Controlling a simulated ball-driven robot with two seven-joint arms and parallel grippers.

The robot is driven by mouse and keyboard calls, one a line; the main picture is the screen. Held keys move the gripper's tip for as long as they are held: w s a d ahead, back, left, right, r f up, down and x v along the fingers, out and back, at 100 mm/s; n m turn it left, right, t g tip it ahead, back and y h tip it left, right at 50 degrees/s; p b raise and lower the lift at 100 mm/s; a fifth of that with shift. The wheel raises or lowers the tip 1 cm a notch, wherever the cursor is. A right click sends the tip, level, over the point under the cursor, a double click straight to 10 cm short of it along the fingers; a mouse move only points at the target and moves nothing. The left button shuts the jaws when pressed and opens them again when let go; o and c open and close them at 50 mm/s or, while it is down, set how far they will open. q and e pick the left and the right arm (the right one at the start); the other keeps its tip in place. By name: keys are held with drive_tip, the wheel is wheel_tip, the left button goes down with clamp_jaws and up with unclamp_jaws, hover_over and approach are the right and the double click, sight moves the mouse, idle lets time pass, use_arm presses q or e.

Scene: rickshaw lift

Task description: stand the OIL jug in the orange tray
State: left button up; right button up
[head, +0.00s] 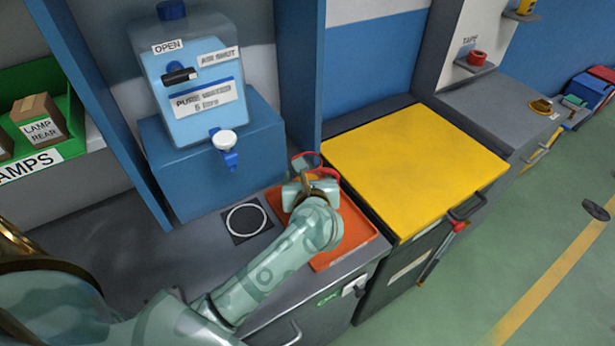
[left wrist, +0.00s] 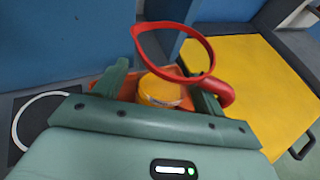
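The orange tray (head: 352,238) lies on the grey counter, left of the yellow-topped cabinet. My left gripper (head: 308,184) is over the tray's back part and hides much of it. A red loop (head: 304,156) shows just behind the gripper. In the left wrist view, the red loop (left wrist: 204,48) and a round yellow-orange top (left wrist: 160,90) appear to belong to the OIL jug; no label shows. The yellow-orange top is between the spread fingers, with gaps beside it. The jug's body and base are mostly hidden, so I cannot tell how it rests. My right gripper is out of view.
A white ring on a dark pad (head: 246,220) lies left of the tray. The yellow cabinet top (head: 410,165) is clear. A green bin (head: 55,85) is far left.

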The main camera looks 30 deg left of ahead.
use_arm(q)
drive_tip(key=shift+s+r+p, duration=0.1)
drive_tip(key=shift+r+p, duration=0.2)
drive_tip(key=p+v, duration=0.5)
drive_tip(key=v, duration=0.6)
drive_tip(key=shift+s+d, duration=0.25)
drive_tip(key=shift+s, duration=0.1)
drive_tip(key=shift+f, duration=0.1)
